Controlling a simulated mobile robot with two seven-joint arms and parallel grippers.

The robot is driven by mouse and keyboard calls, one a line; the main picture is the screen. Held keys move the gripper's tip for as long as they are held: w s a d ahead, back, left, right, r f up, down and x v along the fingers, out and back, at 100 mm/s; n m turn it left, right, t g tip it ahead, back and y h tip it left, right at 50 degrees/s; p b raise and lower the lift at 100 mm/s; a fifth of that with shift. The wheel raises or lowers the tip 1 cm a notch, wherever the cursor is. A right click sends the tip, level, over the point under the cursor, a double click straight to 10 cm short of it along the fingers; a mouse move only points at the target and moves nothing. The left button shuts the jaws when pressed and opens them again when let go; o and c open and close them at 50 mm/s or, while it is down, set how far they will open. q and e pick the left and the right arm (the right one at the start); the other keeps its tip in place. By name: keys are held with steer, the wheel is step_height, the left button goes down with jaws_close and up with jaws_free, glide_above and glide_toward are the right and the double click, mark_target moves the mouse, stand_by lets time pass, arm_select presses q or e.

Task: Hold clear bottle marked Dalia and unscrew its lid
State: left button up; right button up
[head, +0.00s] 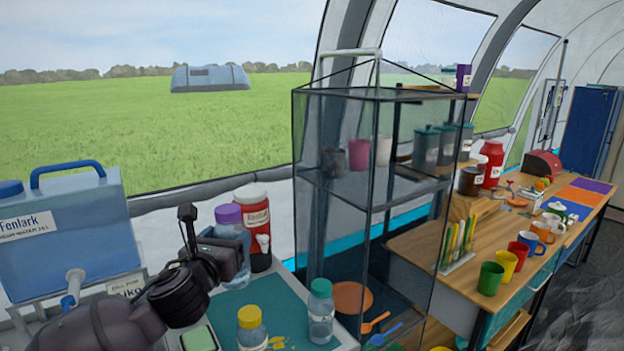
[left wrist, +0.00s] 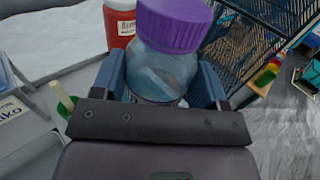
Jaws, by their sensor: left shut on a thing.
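A clear bluish bottle (head: 234,237) with a purple lid (head: 228,213) stands upright at the back of the green mat. My left gripper (head: 222,252) is shut on this bottle's body. In the left wrist view the bottle (left wrist: 160,72) sits between the two fingers, with its purple lid (left wrist: 174,24) on, above them. No name on it can be read, as the gripper covers its lower part. A clear bottle with a yellow lid (head: 251,330) and one with a teal lid (head: 321,312) stand nearer; their labels are too small to read. My right gripper is not in view.
A red jar (head: 254,212) with a white lid stands close behind the held bottle. A blue water container (head: 60,220) is at the left. A mesh-sided shelf (head: 368,200) rises at the right. The green mat (head: 285,295) has free room between the bottles.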

arm_select(q)
steer(key=s+a+f+n+y, duration=0.2)
steer(key=s+a+f+y, duration=0.1)
steer(key=s+f, duration=1.1)
steer(key=shift+s+a, duration=0.45)
steer(key=shift+a, duration=0.2)
steer(key=shift+d, duration=0.1)
